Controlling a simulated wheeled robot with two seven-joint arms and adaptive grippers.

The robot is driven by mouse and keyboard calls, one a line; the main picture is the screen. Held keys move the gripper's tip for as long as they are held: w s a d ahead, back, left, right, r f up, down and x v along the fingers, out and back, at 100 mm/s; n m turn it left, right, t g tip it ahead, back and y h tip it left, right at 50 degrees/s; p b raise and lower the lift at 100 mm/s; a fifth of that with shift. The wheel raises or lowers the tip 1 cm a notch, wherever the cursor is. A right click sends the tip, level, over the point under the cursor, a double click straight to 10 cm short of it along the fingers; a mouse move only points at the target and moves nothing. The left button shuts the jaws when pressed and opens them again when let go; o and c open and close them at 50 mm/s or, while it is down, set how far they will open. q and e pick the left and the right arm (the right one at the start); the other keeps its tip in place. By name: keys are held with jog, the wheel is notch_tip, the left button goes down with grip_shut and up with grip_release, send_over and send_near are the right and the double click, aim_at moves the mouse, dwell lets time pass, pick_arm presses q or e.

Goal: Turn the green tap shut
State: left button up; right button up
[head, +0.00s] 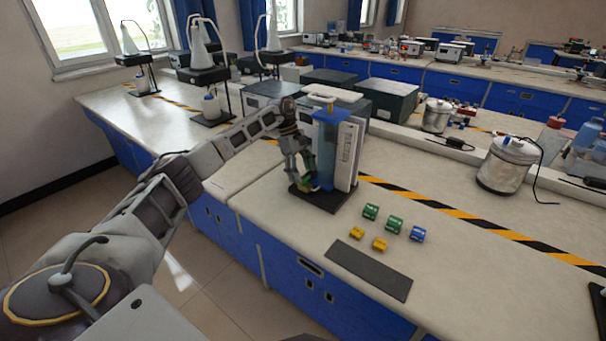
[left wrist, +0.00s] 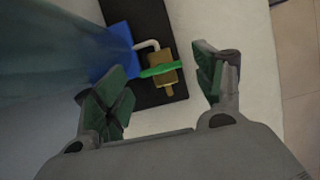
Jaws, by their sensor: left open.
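The green tap handle (left wrist: 158,70) sits across a brass tap body (left wrist: 163,78) in the left wrist view. A white bent pipe joins the tap to a blue block (left wrist: 112,52). In the head view the tap is mostly hidden by my gripper, low on a blue column apparatus (head: 327,150) on a dark base (head: 325,199). My left gripper (head: 303,172) is at the front left of this column. In the left wrist view the open left gripper (left wrist: 161,80) has one finger on each side of the handle, with gaps visible. My right gripper is not in view.
Several small green, yellow and blue blocks (head: 394,225) lie right of the column, by a dark mat (head: 369,269). A white panel (head: 348,155) stands against the column's right side. Dark boxes (head: 385,100) stand behind. A metal pot (head: 507,165) is farther right.

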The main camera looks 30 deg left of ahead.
pick_arm(q)
jog(key=v, duration=0.7)
jog(key=shift+f, duration=0.1)
dwell(0.7)
